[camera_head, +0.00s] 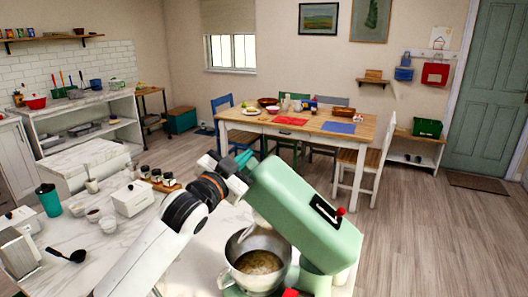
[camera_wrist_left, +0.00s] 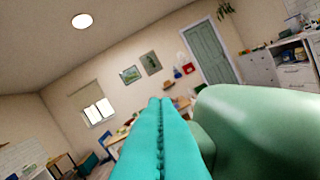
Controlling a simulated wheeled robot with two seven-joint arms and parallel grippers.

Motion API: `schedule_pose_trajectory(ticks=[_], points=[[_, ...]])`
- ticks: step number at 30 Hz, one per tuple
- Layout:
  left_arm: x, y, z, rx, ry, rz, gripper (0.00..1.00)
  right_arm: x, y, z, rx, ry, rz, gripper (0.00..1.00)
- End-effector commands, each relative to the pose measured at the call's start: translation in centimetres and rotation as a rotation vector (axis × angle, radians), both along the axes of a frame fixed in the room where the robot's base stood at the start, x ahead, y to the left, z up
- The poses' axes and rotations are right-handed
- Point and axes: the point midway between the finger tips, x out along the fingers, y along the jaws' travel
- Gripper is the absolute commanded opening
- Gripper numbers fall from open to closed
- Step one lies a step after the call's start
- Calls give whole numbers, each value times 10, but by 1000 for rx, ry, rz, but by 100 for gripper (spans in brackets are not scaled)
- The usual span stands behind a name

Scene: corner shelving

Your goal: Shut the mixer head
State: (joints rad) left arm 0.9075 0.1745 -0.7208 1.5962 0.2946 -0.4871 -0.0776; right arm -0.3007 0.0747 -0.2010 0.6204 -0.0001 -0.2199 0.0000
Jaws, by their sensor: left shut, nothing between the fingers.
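The green stand mixer stands on the marble counter at the lower middle of the head view. Its mixer head (camera_head: 300,212) is tilted up, with its free end high and to the left, clear of the steel bowl (camera_head: 258,264). The bowl holds something brownish. My left gripper (camera_head: 243,158) is at the raised end of the head, its teal fingers shut and empty. In the left wrist view the shut fingers (camera_wrist_left: 160,135) lie right beside the green head (camera_wrist_left: 255,130); I cannot tell whether they touch. My right gripper is not in view.
Spice jars (camera_head: 158,178) sit behind my left arm. A wooden dining table (camera_head: 345,127) with chairs is beyond, across open floor.

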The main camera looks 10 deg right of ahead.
Motion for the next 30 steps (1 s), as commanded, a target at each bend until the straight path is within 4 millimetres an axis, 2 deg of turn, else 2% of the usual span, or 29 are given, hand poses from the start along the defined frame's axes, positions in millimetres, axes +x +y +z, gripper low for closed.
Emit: schedule_pose_trajectory(ticks=[1, 9, 18, 24, 30], points=[[7, 11, -17, -29, 33, 7, 0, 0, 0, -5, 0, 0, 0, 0], [34, 51, -74, -228, 165, 7, 0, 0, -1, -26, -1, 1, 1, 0], [51, 75, -132, -407, 283, 4, 0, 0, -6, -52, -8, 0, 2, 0], [56, 83, -154, -482, 332, 2, 0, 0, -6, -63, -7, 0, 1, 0], [57, 85, -164, -517, 354, 1, 0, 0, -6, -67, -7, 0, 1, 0]])
